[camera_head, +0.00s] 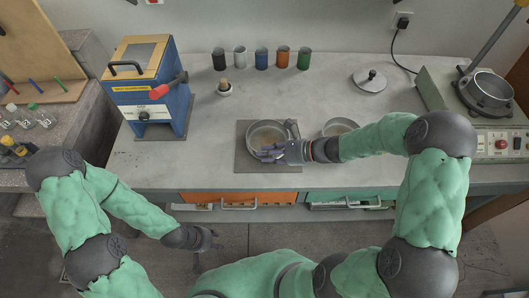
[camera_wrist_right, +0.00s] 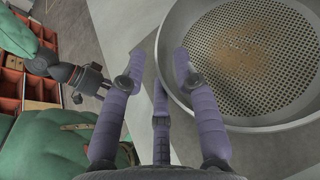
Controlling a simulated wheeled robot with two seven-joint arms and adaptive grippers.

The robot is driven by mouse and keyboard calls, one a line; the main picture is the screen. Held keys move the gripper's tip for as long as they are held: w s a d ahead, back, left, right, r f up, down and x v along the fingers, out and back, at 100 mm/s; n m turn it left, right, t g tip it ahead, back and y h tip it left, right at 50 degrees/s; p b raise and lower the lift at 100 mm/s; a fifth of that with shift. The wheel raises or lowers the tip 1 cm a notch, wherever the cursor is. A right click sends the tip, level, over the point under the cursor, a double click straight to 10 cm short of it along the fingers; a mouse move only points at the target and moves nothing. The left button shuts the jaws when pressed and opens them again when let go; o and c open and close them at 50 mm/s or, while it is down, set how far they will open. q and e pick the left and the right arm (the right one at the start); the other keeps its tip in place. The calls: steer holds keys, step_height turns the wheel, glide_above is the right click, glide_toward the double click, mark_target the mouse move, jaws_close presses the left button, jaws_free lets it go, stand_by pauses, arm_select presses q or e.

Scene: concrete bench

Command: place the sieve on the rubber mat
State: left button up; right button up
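The sieve (camera_head: 264,130) is a round metal pan with a perforated base. In the head view it lies within the outline of the dark rubber mat (camera_head: 242,160); whether it touches the mat is hard to tell. My right gripper (camera_head: 268,153) is at the sieve's near rim. In the right wrist view the sieve (camera_wrist_right: 255,45) has a brownish patch on its mesh. There my right gripper's purple fingers (camera_wrist_right: 158,75) are spread apart, with the right finger overlapping the rim. My left gripper (camera_head: 212,242) hangs low in front of the bench, away from the sieve; its fingers are unclear.
Another round metal pan (camera_head: 340,127) stands right of the mat, partly behind my right forearm. A lid (camera_head: 369,80), several coloured cups (camera_head: 261,59) and a small pot (camera_head: 224,88) sit further back. A blue machine (camera_head: 148,95) stands left, a sieve shaker (camera_head: 487,95) right.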

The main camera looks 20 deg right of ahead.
steer(key=p+v, duration=0.3)
steer(key=v, duration=0.8)
